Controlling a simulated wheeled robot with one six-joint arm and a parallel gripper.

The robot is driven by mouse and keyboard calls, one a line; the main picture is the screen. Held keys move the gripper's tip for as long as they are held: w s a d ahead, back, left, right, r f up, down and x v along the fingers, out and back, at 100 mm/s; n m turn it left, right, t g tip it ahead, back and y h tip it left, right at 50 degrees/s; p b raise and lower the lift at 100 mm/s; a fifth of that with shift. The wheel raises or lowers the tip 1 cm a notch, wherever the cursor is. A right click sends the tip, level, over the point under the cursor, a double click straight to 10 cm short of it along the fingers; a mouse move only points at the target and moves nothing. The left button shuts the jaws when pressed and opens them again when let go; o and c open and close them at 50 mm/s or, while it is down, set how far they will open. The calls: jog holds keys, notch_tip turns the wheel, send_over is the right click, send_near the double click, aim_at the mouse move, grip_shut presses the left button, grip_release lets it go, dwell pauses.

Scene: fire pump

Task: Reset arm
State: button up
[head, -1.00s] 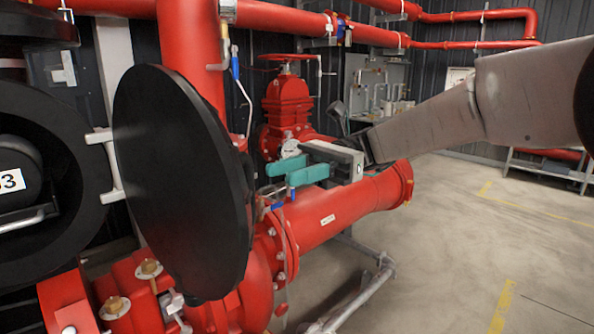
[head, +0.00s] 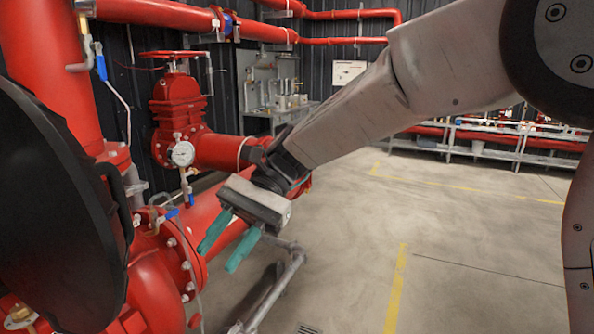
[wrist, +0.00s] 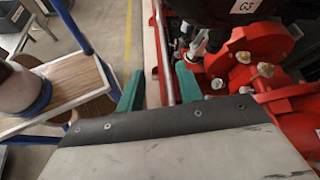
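My gripper (head: 228,240) is in the middle of the head view, its two teal fingers pointing down and to the left. The fingers stand apart with nothing between them, so it is open and empty. In the head view it appears in front of the red pump pipe; I cannot tell the exact gap. In the wrist view my gripper (wrist: 158,90) shows a teal finger at each side, with floor and red pipework beyond. My grey arm reaches in from the upper right of the head view.
A red flanged pump (head: 165,270) and a large black disc (head: 50,210) fill the left. A pressure gauge (head: 182,153) sits by a red valve (head: 178,100). A wooden-topped cart (wrist: 65,85) shows in the wrist view. Concrete floor (head: 470,240) is clear at right.

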jog(key=s+d+f+n+t+h, duration=0.1)
jog(key=s+d+t, duration=0.3)
jog(key=d, duration=0.8)
jog(key=s+d+f+n+t+h, duration=0.1)
jog(key=s+d+f+t+h, duration=0.1)
jog(key=d, duration=1.1)
jog(key=s+d+f+t+h, duration=0.2)
jog(key=s+d+t, duration=0.4)
jog(key=d, duration=0.6)
jog(key=shift+s+d+n+h, duration=0.25)
jog(key=shift+s+n+h, duration=0.15)
jog(key=shift+s+h, duration=0.35)
jog(key=shift+w, duration=0.1)
